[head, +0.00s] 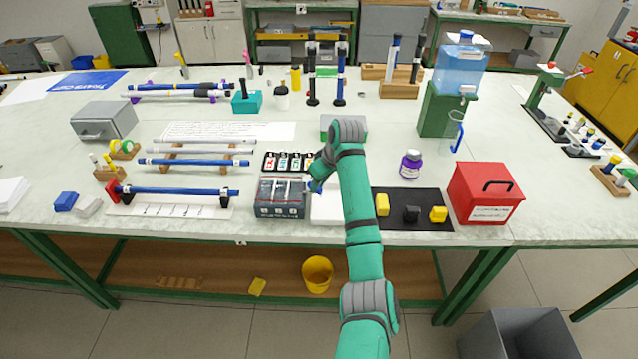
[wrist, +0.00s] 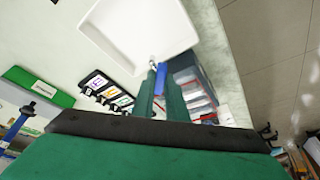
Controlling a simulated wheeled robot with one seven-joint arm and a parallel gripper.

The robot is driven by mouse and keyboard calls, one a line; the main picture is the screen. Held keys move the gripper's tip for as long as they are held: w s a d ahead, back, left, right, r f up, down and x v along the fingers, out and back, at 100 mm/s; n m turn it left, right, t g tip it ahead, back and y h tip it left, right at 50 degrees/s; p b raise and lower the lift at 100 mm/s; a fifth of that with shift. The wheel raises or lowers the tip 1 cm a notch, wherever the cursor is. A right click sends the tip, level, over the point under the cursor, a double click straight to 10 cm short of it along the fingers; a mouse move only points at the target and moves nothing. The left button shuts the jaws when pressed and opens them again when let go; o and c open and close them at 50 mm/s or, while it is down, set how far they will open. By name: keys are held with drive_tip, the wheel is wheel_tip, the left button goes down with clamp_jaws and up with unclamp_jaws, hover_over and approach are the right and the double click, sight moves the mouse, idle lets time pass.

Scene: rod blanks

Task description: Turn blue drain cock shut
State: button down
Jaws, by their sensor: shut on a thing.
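The blue drain cock shows as a small blue handle (wrist: 160,78) in the wrist view, with a bit of grey metal at its tip, beside the edge of a white basin (wrist: 118,45). My gripper (wrist: 160,90) is shut on the blue handle, one green finger on each side of it. In the head view my gripper (head: 317,183) is low over the table's front, between a grey box (head: 279,210) and the white basin (head: 326,216). The blue handle (head: 315,187) is only a small patch there. The cock's body is mostly hidden, and I cannot tell its turn angle.
The grey box stands close to the left of my gripper. A black panel with several coloured labels (head: 289,161) lies behind it. A black mat (head: 425,221) with yellow and black blocks is to the right, beside a red box (head: 486,194). A yellow bucket (head: 317,274) is below.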

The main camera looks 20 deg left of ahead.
drive_tip(key=shift+s+a+m+t+h, duration=0.25)
drive_tip(key=shift+m+t+h, duration=0.2)
drive_tip(key=shift+m, duration=1.1)
drive_tip(key=shift+s+a+m+t+h, duration=0.2)
drive_tip(key=shift+a+m+t+h, duration=0.15)
drive_tip(key=shift+m, duration=1.15)
drive_tip(key=shift+s+a+m+t+h, duration=0.25)
drive_tip(key=shift+m+t+h, duration=0.2)
drive_tip(key=shift+m, duration=1.1)
drive_tip(key=shift+w, duration=0.1)
drive_tip(key=c, duration=1.8)
unclamp_jaws()
drive_tip(key=shift+o, duration=0.2)
drive_tip(key=v, duration=1.1)
drive_tip(key=shift+w+a, duration=0.2)
drive_tip(key=shift+w, duration=0.05)
